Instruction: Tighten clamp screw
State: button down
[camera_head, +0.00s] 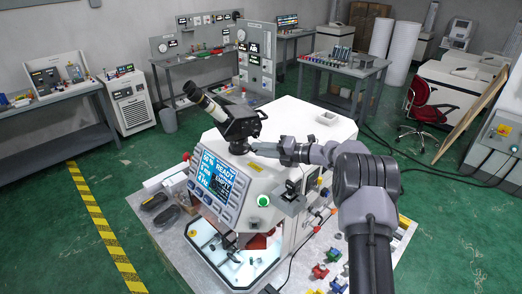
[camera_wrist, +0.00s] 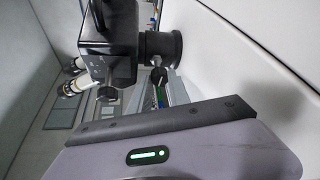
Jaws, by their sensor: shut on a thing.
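A white machine carries a black microscope head (camera_head: 238,124) with angled eyepieces on its top. In the wrist view the microscope head (camera_wrist: 108,45) fills the upper left, with a round black collar (camera_wrist: 165,46) at its right. A small dark clamp screw (camera_wrist: 158,75) shows just below that collar. My gripper (camera_head: 254,148) reaches in from the right at the foot of the microscope. In the wrist view my gripper (camera_wrist: 160,84) is at the clamp screw and shut on it. The fingertips are small and partly hidden by my wrist body.
Workbenches stand farther back.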

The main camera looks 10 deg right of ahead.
jog(key=c, duration=1.2)
grip_release()
jog(key=shift+d, duration=0.1)
jog(key=b+v, duration=0.2)
jog(key=v, duration=1.5)
jog(key=shift+s, duration=0.2)
jog(key=shift+r+b, duration=0.1)
jog(key=shift+b, duration=0.2)
